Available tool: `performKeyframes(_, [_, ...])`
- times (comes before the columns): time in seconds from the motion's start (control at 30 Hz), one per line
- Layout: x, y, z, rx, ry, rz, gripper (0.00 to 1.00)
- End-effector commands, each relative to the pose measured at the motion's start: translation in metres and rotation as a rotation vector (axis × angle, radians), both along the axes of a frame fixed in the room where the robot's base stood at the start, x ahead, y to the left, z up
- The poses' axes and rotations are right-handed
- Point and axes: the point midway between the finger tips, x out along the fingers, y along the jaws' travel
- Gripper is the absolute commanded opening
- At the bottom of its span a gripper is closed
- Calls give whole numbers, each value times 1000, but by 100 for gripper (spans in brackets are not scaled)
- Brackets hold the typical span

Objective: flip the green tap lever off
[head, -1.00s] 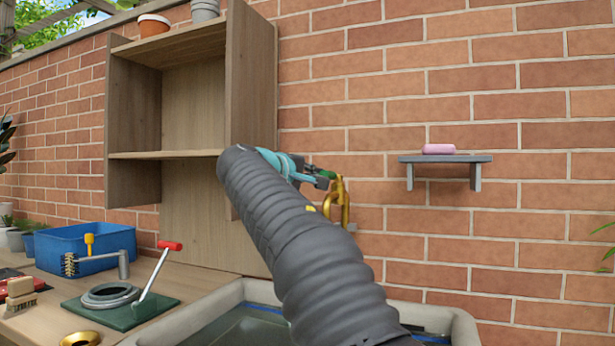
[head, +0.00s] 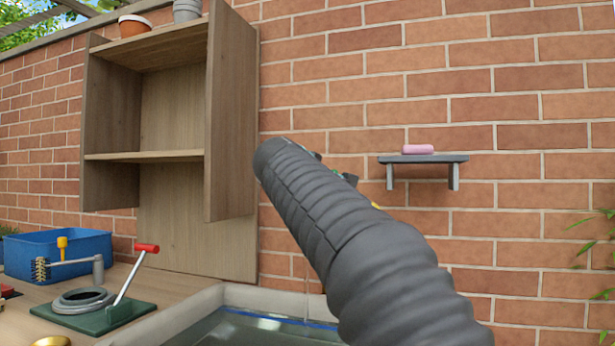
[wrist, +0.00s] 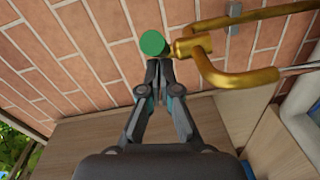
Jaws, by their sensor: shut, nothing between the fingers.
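In the wrist view, the green end of the tap lever (wrist: 152,42) shows as a round disc just beyond my fingertips. The brass tap (wrist: 215,62) lies right beside it, to the right. My gripper (wrist: 159,68) is shut and empty, its tips close under the green disc; I cannot tell if they touch it. In the head view my grey arm hides nearly all of the tap and gripper; only small green bits show past the arm.
A basin (head: 185,318) holding water stands below; a thin pale vertical line above it may be falling water. A wooden shelf unit (head: 230,115) stands left of my arm, and a small wall shelf (head: 423,159) with pink soap (head: 418,149) hangs right.

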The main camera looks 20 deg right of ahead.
Motion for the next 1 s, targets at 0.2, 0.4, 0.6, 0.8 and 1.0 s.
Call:
performKeyframes(0.2, [-5, -17, 1, 2, -1, 120, 0])
performKeyframes(0.4, [-6, -34, 2, 0, 1, 118, 0])
performKeyframes(0.6, [-4, -55, 2, 1, 1, 117, 0])
performKeyframes(0.8, [2, -74, 2, 1, 2, 117, 0])
performKeyframes(1.0, [7, -88, 2, 1, 1, 120, 0])
